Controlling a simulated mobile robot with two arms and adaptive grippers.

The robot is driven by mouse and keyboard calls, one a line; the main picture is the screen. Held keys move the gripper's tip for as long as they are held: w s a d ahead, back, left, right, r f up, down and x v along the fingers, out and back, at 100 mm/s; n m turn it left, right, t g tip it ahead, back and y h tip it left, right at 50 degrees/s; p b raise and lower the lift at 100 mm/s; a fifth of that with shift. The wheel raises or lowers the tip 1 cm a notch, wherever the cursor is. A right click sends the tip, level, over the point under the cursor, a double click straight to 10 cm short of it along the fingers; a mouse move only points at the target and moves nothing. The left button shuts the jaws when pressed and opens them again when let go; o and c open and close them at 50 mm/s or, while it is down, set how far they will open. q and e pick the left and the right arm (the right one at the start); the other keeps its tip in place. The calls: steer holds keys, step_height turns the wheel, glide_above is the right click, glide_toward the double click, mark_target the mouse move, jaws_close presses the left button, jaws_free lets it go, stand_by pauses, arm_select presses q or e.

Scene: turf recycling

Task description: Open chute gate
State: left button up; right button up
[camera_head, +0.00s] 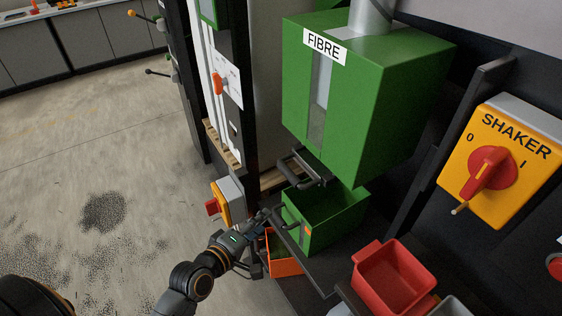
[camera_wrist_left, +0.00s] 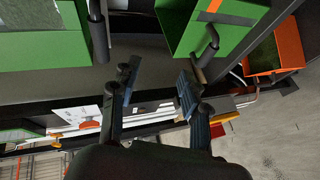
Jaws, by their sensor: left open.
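The green hopper (camera_head: 375,95) labelled FIBRE hangs at the upper middle of the head view. Under its outlet is the dark chute gate (camera_head: 318,166) with a bar handle (camera_head: 288,172) pointing to the left. In the wrist view the handle (camera_wrist_left: 98,38) is a dark bar beside a green surface (camera_wrist_left: 40,45), up and left of the fingers. My left gripper (camera_head: 262,222) is open, below and left of the gate handle and near the green bin (camera_head: 345,222). In the wrist view nothing shows between its fingers (camera_wrist_left: 154,80). My right gripper is not in view.
The green bin (camera_wrist_left: 180,20) has its own handle (camera_wrist_left: 207,45), close to my left gripper. An orange bin (camera_head: 286,265) is below. A red bin (camera_head: 385,268) and yellow SHAKER switch box (camera_head: 515,190) are at right. Open floor (camera_head: 90,160) lies left.

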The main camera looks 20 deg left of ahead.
arm_select(q)
steer(key=n+t, duration=0.1)
glide_toward(287, 177)
steer(key=s+a, duration=0.1)
steer(key=s, duration=0.1)
steer(key=shift+h, duration=0.4)
steer(key=p+x, duration=0.3)
steer(key=x, duration=0.9)
steer(key=shift+w+r, duration=0.1)
steer(key=shift+r, duration=0.05)
steer(key=shift+w+d+f, duration=0.15)
steer(key=shift+w+f, duration=0.05)
steer(key=shift+w, duration=0.45)
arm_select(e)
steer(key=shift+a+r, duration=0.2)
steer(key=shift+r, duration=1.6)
arm_select(q)
steer(key=shift+c, duration=0.2)
jaws_close()
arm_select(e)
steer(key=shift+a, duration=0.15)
